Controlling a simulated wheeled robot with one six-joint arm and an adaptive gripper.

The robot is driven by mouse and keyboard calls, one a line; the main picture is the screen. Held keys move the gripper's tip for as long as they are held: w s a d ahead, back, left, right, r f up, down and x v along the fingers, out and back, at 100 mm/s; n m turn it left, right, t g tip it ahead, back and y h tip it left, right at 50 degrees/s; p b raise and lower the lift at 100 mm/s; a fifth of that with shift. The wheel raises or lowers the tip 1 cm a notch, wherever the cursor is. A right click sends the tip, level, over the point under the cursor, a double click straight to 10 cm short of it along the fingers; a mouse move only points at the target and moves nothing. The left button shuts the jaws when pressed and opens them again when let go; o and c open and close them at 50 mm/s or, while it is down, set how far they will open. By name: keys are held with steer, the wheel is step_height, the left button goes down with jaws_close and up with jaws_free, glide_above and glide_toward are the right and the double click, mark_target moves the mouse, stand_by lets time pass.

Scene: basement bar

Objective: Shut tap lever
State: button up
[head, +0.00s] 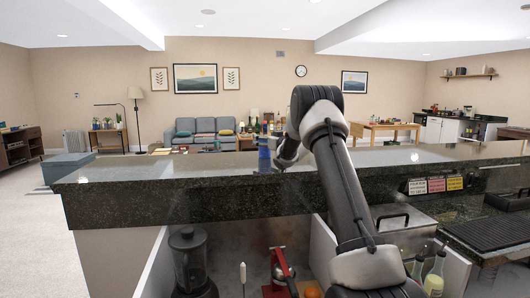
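No tap lever can be made out for certain in the head view. My arm rises from the lower right, bends at the top and comes down on the far side toward the dark stone counter (170,200). The end of my arm, with my gripper (277,163), is small and partly hidden by my own arm near the counter's top. A small blue upright thing (264,155) stands right beside it; I cannot tell whether it is part of a tap or whether they touch. The gripper's fingers are too small and hidden to read.
Below the raised counter are a black blender (188,268), a red metal device (280,268), an orange (312,292) and bottles (435,275). A black grill mat (490,230) lies at right. A grey sofa (205,132) stands far behind. The counter's left stretch is clear.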

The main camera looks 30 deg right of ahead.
steer(key=shift+c, duration=0.3)
steer(key=c, duration=1.7)
steer(key=shift+c, duration=0.2)
steer(key=shift+r, duration=0.15)
